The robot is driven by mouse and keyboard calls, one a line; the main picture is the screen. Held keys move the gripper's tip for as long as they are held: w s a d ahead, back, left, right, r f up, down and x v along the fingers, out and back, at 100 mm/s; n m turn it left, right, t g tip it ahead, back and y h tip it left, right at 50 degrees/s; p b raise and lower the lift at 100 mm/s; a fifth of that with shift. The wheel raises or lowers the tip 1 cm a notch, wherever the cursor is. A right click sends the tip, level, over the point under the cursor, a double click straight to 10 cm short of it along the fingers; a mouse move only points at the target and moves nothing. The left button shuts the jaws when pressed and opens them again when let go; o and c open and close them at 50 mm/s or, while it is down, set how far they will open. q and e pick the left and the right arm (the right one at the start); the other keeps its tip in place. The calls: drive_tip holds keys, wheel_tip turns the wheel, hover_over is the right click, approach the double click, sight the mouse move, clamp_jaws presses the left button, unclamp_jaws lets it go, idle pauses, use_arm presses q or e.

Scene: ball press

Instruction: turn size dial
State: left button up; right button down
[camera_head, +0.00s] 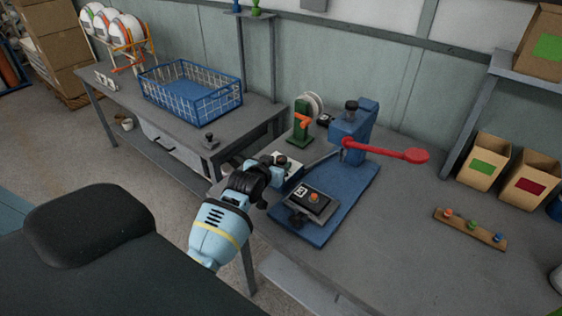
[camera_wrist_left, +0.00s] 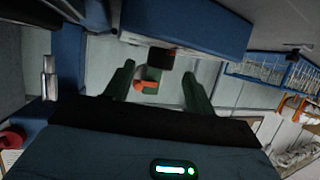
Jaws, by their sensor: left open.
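A blue press (camera_head: 362,130) with a red lever (camera_head: 390,151) stands on the grey workbench. My right gripper is not in view.
A control box with an orange button (camera_head: 317,199) lies on the blue base in front. A green stand with an orange handle (camera_head: 301,123) is behind. A blue basket (camera_head: 190,92) stands on the left table. Cardboard bins (camera_head: 483,161) and a peg board (camera_head: 470,230) are at right.

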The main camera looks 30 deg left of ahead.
sight(280, 161)
use_arm(q)
drive_tip(key=shift+x, duration=1.7)
drive_tip(key=c, duration=1)
